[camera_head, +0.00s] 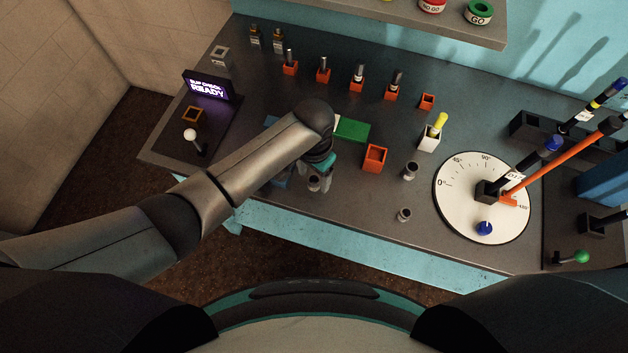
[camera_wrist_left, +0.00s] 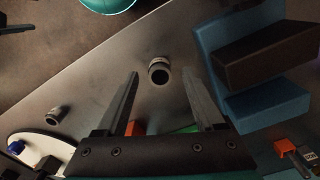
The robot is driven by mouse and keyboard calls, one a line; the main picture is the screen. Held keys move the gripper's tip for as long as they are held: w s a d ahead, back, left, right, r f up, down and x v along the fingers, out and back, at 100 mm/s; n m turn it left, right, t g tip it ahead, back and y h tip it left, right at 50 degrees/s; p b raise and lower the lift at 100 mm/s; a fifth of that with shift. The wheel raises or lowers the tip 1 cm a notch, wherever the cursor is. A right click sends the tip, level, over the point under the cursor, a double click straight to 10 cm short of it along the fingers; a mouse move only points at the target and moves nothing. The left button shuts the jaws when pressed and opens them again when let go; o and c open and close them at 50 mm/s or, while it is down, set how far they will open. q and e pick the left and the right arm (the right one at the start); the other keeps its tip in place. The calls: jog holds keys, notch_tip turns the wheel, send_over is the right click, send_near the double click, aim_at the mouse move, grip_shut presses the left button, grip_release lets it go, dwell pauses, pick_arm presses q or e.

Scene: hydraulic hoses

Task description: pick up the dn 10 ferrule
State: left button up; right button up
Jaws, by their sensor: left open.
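Three grey metal ferrules stand on the bench in the head view: one (camera_head: 313,184) right by my left gripper, one (camera_head: 411,170) right of the orange box, and one (camera_head: 404,214) near the front edge. I cannot read which is DN 10. My left gripper (camera_head: 318,168) points down at the nearest ferrule, and its fingers are mostly hidden by the arm. In the left wrist view my left gripper (camera_wrist_left: 161,82) is open and empty, with that ferrule (camera_wrist_left: 159,71) lined up beyond the gap between its fingers. Another ferrule (camera_wrist_left: 56,115) lies farther left. My right gripper is out of view.
A blue block with a dark part (camera_wrist_left: 260,55) stands close beside the left fingers. A green block (camera_head: 352,129), an orange open box (camera_head: 375,157) and a white holder with a yellow piece (camera_head: 429,138) stand nearby. A white dial (camera_head: 460,205) is at right.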

pick_arm(q)
jog(key=shift+f, duration=0.35)
grip_shut()
dwell(0.3)
